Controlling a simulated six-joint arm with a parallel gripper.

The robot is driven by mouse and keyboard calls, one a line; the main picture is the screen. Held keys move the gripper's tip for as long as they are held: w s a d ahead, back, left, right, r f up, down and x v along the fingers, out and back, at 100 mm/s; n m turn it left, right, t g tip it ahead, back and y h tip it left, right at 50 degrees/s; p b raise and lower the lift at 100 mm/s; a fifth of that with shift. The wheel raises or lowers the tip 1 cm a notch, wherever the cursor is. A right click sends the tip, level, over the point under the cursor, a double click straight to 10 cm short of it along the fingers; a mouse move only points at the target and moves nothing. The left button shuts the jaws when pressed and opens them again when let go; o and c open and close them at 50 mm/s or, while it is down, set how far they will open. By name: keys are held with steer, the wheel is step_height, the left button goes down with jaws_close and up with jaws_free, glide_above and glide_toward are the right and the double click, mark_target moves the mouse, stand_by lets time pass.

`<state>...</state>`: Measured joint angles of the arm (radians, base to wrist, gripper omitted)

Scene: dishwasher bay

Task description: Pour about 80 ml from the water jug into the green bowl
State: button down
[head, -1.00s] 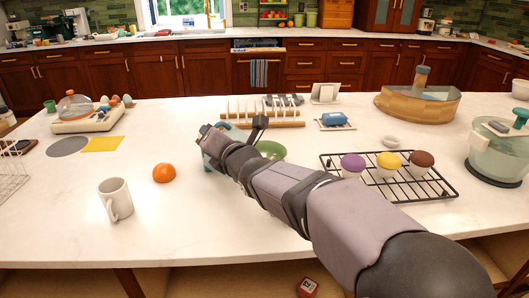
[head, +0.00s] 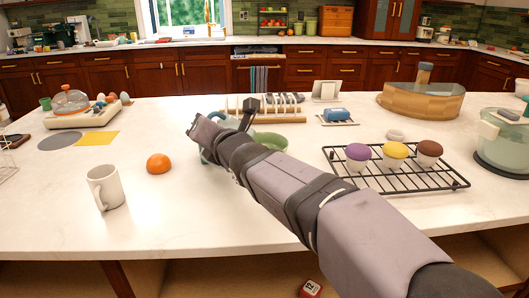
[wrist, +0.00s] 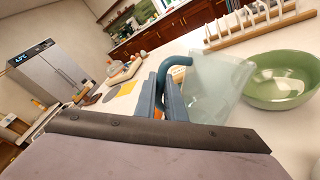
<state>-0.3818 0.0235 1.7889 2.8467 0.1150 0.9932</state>
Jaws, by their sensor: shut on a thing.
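The water jug (wrist: 218,88) is a pale, see-through blue-green vessel with a blue handle, seen in the wrist view. My gripper (wrist: 168,98) is shut on its handle. In the head view, my gripper and arm hide most of the jug. The water level and the jug's exact tilt cannot be told. The green bowl (wrist: 284,82) is right beside the jug in the wrist view, apart from its spout side in the picture. In the head view the bowl (head: 271,141) shows partly behind my arm. No stream of water is visible.
A wooden rack (head: 262,109) stands behind the bowl. A black cooling rack (head: 395,168) with cupcakes lies to the right. An orange (head: 159,163) and a white mug (head: 106,187) stand to the left. The front middle of the white counter is clear.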

steer(key=shift+s+a+f+b, duration=0.15)
steer(key=shift+f+b, duration=0.25)
steer(key=shift+b, duration=0.5)
steer(key=b, duration=0.2)
steer(key=n+b, duration=0.1)
steer(key=shift+s+a+f+b, duration=0.1)
steer(key=shift+a+f+b, duration=0.1)
steer(key=shift+f+b, duration=0.2)
steer(key=b, duration=0.3)
steer(key=shift+s+a+f+n+b, duration=0.2)
steer(key=shift+a+n+b, duration=0.1)
steer(key=shift+a, duration=0.05)
steer(key=shift+s+a+f+n+t+b, duration=0.4)
steer(key=shift+a+f+n+b, duration=0.5)
steer(key=shift+b, duration=1.2)
steer(key=shift+s+a+f+n+t+b, duration=0.2)
steer(key=shift+s+a+f+n+b, duration=0.7)
steer(key=shift+b, duration=1.2)
steer(key=shift+s+a+f+n+t+b, duration=0.1)
steer(key=shift+a+f+n+t+b, duration=0.4)
steer(key=shift+n+b, duration=1.2)
steer(key=shift+d+f+m+b, duration=0.1)
steer(key=shift+f+m+b, duration=0.05)
steer(key=shift+m+b, duration=0.3)
